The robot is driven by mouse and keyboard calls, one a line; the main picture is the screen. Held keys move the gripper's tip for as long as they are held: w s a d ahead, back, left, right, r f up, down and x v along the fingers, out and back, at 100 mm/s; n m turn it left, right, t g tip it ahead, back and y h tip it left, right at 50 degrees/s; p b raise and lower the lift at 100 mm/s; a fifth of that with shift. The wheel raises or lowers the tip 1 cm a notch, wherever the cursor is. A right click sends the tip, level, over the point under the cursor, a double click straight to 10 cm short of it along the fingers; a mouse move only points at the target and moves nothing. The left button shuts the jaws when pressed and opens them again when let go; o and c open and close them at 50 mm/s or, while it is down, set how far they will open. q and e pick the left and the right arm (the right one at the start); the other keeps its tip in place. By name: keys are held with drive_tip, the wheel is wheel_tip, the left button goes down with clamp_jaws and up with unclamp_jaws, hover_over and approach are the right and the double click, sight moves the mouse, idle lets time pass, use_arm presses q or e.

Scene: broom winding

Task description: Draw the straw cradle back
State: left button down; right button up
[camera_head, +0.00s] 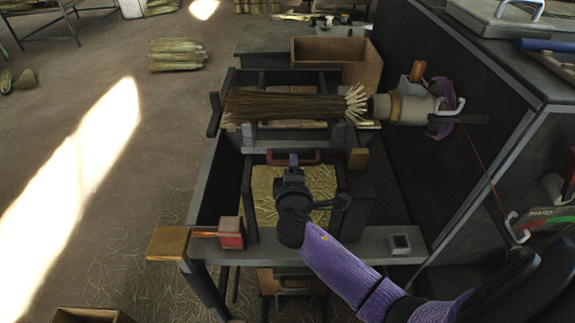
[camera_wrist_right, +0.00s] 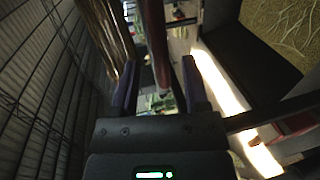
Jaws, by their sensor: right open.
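A long straw bundle (camera_head: 285,105) lies level in the dark cradle frame (camera_head: 215,112), its pale cut ends at the clamp-like head on the right. A red handle bar (camera_head: 310,157) sits on the near side, below the bundle. My right gripper (camera_head: 293,160) is at the middle of this bar, pointing away from me. In the right wrist view its two purple-sided fingers (camera_wrist_right: 160,85) stand apart, with the red-brown bar (camera_wrist_right: 157,45) showing between them. I cannot tell whether either finger touches it. My left gripper is not in view.
A straw-filled tray (camera_head: 265,212) lies under my right wrist. A red block with a wooden-ended lever (camera_head: 232,232) is on the bench's near edge. A tall dark cabinet (camera_head: 440,110) closes the right side. A cardboard box (camera_head: 365,70) stands behind. Open floor lies left.

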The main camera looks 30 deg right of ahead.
drive_tip(key=shift+b+x, duration=0.4)
drive_tip(key=shift+x, duration=1.45)
clamp_jaws()
